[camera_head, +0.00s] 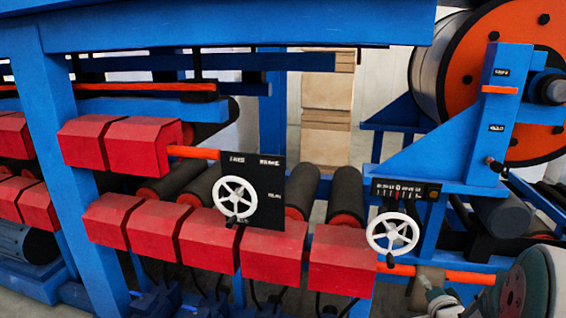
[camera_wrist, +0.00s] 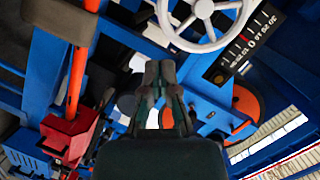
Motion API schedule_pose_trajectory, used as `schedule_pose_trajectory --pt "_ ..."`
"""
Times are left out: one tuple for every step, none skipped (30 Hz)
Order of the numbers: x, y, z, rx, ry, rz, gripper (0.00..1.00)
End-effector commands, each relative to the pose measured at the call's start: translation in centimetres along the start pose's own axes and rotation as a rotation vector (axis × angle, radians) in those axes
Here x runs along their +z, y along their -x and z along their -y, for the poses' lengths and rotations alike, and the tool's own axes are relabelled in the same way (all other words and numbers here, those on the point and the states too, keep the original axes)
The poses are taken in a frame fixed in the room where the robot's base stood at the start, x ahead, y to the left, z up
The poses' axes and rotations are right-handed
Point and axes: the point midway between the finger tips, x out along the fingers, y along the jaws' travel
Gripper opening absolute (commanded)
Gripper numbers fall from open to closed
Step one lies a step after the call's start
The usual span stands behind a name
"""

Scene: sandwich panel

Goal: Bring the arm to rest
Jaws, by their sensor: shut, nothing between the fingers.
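My gripper (camera_head: 428,285) is at the lower right of the head view, a little below and right of the right white handwheel (camera_head: 391,235). In the wrist view my gripper (camera_wrist: 160,70) has its two dark fingers together and holds nothing. The wrist view also shows a white handwheel (camera_wrist: 204,9) at the top, beyond the fingertips and apart from them in the picture. Part of my arm fills the lower right corner of the head view.
A blue machine frame (camera_head: 62,130) with several red blocks (camera_head: 275,258) and dark rollers (camera_head: 303,192) fills the scene. A left handwheel (camera_head: 235,199) sits on a black panel. An orange bar (camera_head: 470,277) runs close behind my gripper. A large drum (camera_head: 500,70) stands upper right.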

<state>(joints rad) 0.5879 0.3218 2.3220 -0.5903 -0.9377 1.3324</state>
Motion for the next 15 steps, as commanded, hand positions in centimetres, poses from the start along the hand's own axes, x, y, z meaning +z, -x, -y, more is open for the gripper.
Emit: schedule_pose_trajectory --pt "0.1 0.4 1.7 0.032 0.071 0.000 0.00" --pt "0.3 0.7 2.4 0.059 0.114 0.003 0.00" --pt "0.5 1.1 3.2 0.095 0.168 0.008 0.00" --pt "0.7 1.5 3.8 0.122 0.206 0.013 0.00" --pt "0.9 1.9 4.4 0.148 0.245 0.020 0.00" --pt "1.2 2.6 5.3 0.180 0.294 0.030 0.00" --pt "1.4 3.1 5.8 0.205 0.329 0.040 0.00" --pt "1.7 3.7 6.4 0.228 0.364 0.052 0.00" --pt "2.1 4.5 7.0 0.260 0.408 0.070 0.00" --pt "2.5 5.2 7.6 0.280 0.441 0.085 0.00" --pt "2.8 5.9 8.1 0.301 0.472 0.101 0.00" --pt "3.3 7.0 8.7 0.327 0.512 0.126 0.00" --pt "3.7 7.8 9.1 0.346 0.543 0.147 0.00" --pt "4.2 8.6 9.5 0.364 0.571 0.170 0.00" --pt "4.8 9.8 10.1 0.384 0.609 0.202 0.00"
